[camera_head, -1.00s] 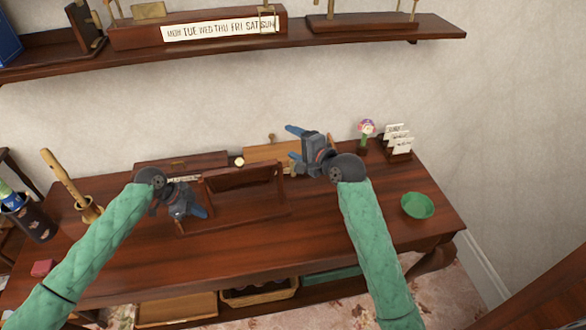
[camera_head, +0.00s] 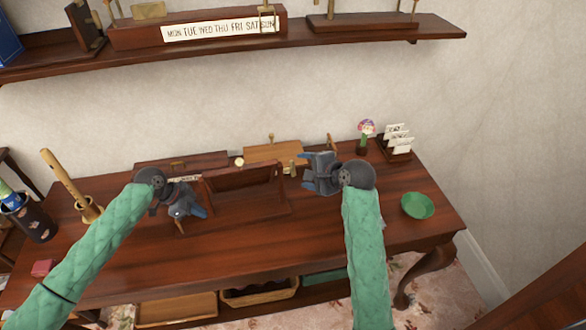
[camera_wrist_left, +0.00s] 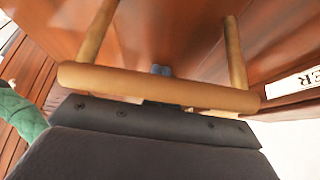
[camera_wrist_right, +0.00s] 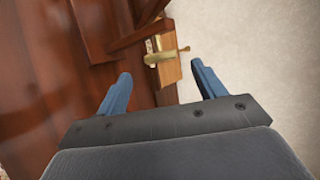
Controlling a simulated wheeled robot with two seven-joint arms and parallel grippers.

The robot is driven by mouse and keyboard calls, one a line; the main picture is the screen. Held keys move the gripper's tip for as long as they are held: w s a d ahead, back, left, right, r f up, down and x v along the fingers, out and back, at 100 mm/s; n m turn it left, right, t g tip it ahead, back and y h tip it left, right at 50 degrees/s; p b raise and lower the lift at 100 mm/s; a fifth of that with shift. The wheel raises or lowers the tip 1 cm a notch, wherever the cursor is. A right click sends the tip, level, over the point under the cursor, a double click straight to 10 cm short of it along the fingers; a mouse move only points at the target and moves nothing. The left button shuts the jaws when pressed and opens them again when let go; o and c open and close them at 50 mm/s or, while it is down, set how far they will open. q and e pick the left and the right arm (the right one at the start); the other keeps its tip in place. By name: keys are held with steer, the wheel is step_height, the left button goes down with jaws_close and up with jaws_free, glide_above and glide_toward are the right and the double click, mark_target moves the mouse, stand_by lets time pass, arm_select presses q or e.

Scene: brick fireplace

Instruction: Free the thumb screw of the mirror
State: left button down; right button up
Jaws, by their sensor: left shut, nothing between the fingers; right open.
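The mirror's dark wooden frame (camera_head: 245,177) stands tilted on the desk. A brass piece, likely the thumb screw (camera_head: 292,169), sits by its right side. It also shows in the right wrist view (camera_wrist_right: 160,58), beyond and roughly between the fingertips, with a thin arm pointing right. My right gripper (camera_head: 306,171) is open and empty, a little right of the brass piece and apart from it. My left gripper (camera_head: 203,212) is shut and empty at the mirror's left side. In the left wrist view, a tan wooden bar (camera_wrist_left: 160,88) on two posts crosses in front of its blue fingertips.
A lighter wooden box (camera_head: 270,152) stands behind the mirror. A flower figure (camera_head: 366,130), a card holder (camera_head: 397,143) and a green bowl (camera_head: 418,205) are at the right of the desk. A shelf (camera_head: 230,48) hangs above. The desk front is mostly clear.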

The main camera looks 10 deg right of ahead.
mark_target(294, 168)
steer(key=x, duration=0.7)
steer(key=c, duration=1)
